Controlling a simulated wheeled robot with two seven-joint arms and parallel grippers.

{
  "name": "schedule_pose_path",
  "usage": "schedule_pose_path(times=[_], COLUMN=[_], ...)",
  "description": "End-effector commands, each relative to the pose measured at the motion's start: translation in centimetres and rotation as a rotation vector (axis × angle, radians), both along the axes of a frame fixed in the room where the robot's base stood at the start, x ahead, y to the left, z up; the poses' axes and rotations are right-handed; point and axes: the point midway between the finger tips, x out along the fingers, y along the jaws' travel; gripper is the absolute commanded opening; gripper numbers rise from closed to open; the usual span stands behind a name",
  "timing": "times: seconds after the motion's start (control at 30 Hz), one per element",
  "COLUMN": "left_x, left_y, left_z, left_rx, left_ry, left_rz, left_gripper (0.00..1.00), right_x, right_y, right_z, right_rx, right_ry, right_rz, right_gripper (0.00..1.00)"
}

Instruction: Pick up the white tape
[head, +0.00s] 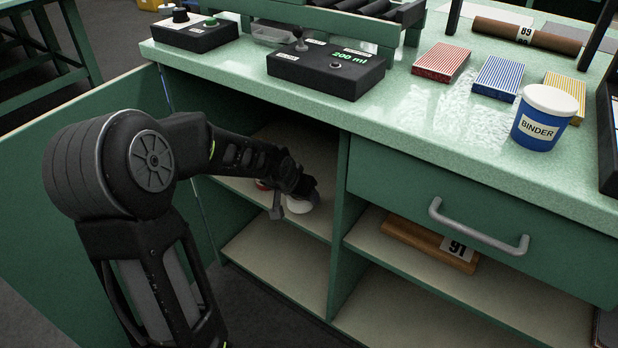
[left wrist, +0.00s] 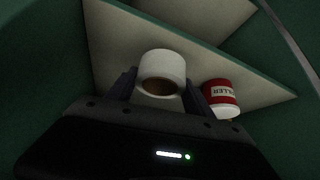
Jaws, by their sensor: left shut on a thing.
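The white tape (left wrist: 162,68) is a white roll with a brown core, on the upper shelf inside the open left cabinet. It also shows in the head view (head: 299,205), partly hidden by my left gripper (head: 290,203). In the left wrist view my left gripper (left wrist: 163,92) has one finger on each side of the roll and is shut on it. The roll appears to be at or close to the shelf surface; I cannot tell if it touches. My right gripper is not in view.
A red can with a white lid (left wrist: 221,97) stands close beside the roll. The cabinet's upper shelf (head: 235,190) and the divider (head: 341,190) enclose the gripper. A drawer with a handle (head: 477,228) is shut. The countertop (head: 430,120) holds control boxes, coloured packs and a binder tub (head: 544,117).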

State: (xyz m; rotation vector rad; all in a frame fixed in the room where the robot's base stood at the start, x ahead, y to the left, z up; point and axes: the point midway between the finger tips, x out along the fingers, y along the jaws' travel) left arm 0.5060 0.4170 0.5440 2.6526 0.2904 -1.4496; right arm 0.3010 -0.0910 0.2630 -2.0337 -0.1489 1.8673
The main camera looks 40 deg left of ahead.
Motion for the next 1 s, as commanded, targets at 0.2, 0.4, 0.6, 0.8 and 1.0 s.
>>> schedule_pose_path(times=[0.2, 0.4, 0.6, 0.8, 1.0], left_x=[-6.3, -9.9, -11.1, -11.1, -11.1], left_y=[-1.4, -2.1, -2.5, -2.5, -2.5], left_z=[0.2, 0.1, 0.0, 0.0, 0.0], left_rx=[-0.002, 0.000, 0.000, 0.001, 0.000], left_ry=[-0.003, -0.001, -0.001, -0.001, -0.001], left_rz=[0.002, 0.002, 0.000, -0.001, 0.000], left_gripper=[0.19, 0.19, 0.19, 0.19, 0.19], right_x=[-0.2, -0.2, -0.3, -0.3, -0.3], right_y=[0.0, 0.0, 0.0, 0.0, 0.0], right_z=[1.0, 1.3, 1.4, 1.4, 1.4], right_rx=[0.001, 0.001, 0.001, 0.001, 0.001], right_ry=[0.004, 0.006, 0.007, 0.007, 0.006], right_rz=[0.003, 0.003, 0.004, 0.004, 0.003], right_gripper=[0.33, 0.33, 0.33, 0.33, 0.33])
